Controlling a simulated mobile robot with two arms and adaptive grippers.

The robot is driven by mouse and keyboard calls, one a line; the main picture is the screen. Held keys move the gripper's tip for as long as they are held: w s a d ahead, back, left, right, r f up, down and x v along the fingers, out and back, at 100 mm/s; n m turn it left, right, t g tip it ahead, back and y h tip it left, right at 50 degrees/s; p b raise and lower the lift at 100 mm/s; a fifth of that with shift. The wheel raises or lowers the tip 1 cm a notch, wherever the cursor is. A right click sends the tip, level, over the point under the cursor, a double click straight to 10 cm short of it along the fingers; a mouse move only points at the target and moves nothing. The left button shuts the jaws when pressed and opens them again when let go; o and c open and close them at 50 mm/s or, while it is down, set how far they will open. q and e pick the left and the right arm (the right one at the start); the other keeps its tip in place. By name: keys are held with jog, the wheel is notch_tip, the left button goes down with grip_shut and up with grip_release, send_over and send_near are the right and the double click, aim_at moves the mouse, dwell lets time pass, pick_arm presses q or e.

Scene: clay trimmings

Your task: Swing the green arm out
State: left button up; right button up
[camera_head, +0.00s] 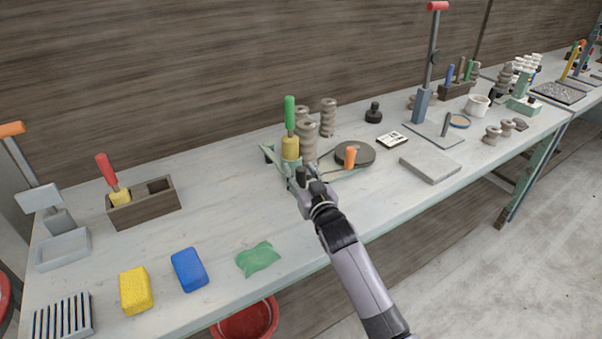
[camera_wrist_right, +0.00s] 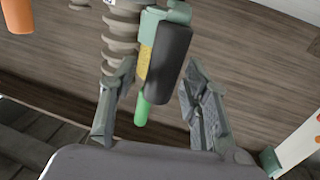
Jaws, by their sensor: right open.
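A pale green arm (camera_head: 277,160) stands on the bench around the foot of a green-handled tool (camera_head: 290,113) with a yellow collar. A black grip (camera_head: 300,174) sits at its near end. My right gripper (camera_head: 309,182) is at this grip, partly covering it and the arm. In the wrist view the black grip (camera_wrist_right: 168,66) lies between the open fingers of my right gripper (camera_wrist_right: 160,85), with a gap on the right; contact on the left is unclear. A pale green piece (camera_wrist_right: 179,12) shows behind the grip. My left gripper is out of view.
Grey ribbed posts (camera_head: 309,140) stand close behind the arm. A dark round plate (camera_head: 350,153) with an orange-handled tool (camera_head: 350,158) is just right. A green cloth (camera_head: 258,258) and a blue sponge (camera_head: 189,270) lie front left. The bench left of the arm is mostly clear.

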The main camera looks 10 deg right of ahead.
jog(key=shift+c, duration=0.2)
grip_shut()
dwell(0.4)
dwell(0.3)
